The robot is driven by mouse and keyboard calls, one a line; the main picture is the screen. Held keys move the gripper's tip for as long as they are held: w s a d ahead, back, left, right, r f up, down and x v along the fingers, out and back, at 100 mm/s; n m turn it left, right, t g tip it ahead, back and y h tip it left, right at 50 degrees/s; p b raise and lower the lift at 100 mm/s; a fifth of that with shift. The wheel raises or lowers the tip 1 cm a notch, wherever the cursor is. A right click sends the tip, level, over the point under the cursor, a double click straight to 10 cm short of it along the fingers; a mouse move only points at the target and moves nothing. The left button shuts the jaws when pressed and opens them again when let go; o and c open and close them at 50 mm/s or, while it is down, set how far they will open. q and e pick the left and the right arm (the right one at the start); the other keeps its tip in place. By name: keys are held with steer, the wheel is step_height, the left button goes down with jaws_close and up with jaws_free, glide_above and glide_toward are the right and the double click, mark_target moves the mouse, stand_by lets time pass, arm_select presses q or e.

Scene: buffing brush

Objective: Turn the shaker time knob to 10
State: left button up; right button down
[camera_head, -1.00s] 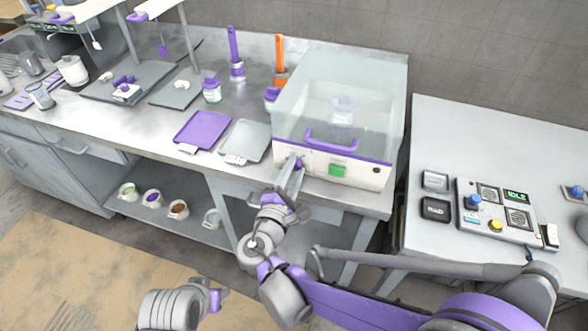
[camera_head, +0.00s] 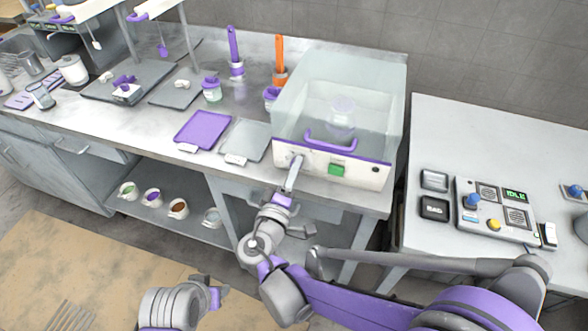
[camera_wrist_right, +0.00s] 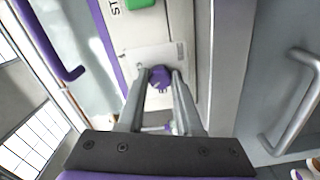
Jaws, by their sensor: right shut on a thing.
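The shaker (camera_head: 360,172) stands on the bench with a clear lid, purple trim and a white front panel. Its purple knob (camera_wrist_right: 160,78) shows in the right wrist view between the two fingertips of my right gripper (camera_wrist_right: 160,79). My right gripper (camera_head: 296,161) is shut on the knob from the front, and its fingers hide the knob in the head view. The knob's scale and pointer are too small to read.
A green button (camera_head: 336,169) sits on the panel right of the knob. A purple handle (camera_head: 330,147) is on the lid. A purple tray (camera_head: 203,130) and a grey tray (camera_head: 259,136) lie to the left. A control box (camera_head: 497,212) stands on the right table.

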steer(key=shift+m, duration=0.7)
steer(key=c, duration=0.6)
jaws_free()
steer(key=v, duration=1.1)
steer(key=shift+w+d, duration=0.1)
steer(key=shift+d, duration=0.05)
